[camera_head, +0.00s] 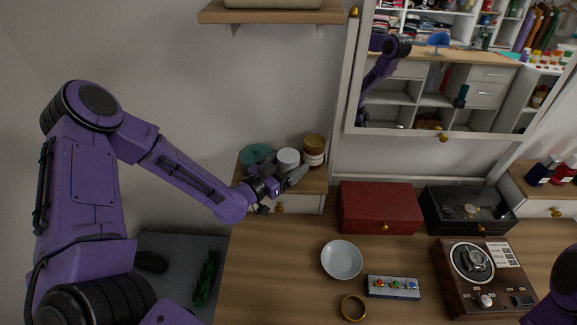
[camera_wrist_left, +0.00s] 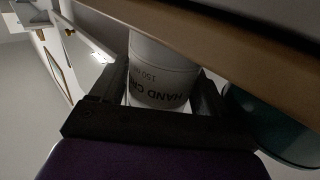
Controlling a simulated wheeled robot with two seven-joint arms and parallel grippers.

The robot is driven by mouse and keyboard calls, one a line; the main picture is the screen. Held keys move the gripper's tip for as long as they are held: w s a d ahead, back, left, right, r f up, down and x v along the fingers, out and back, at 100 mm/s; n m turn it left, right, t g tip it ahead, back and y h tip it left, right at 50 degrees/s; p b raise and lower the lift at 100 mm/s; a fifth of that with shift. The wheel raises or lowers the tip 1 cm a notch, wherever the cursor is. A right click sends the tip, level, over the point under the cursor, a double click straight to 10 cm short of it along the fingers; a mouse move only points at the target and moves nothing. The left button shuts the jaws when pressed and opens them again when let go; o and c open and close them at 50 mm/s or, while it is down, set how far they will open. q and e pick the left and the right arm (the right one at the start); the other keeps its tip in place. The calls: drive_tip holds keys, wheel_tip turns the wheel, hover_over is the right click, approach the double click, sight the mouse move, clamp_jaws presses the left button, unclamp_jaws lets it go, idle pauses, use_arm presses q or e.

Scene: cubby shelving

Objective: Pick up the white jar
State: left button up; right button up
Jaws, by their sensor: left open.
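The white jar (camera_head: 288,157) stands on the small wooden shelf top (camera_head: 312,185) at the back, between a teal round container (camera_head: 256,154) and a brown-and-white jar (camera_head: 314,146). My left gripper (camera_head: 293,176) is in front of it and covers its lower part. In the left wrist view, the white jar (camera_wrist_left: 163,75), with "HAND CR" lettering, lies between the two fingers of my open left gripper (camera_wrist_left: 163,88). I cannot tell whether either finger touches it. My right gripper is out of view.
The teal container (camera_wrist_left: 275,125) sits close beside the right finger in the wrist view. On the desk are a red box (camera_head: 378,207), a black watch case (camera_head: 468,209), a pale bowl (camera_head: 341,260) and a wooden device (camera_head: 483,276). A mirror (camera_head: 450,95) hangs behind.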

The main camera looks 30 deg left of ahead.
use_arm(q)
drive_tip(key=c, duration=0.9)
drive_tip(key=shift+r, duration=0.1)
drive_tip(key=shift+c, duration=0.2)
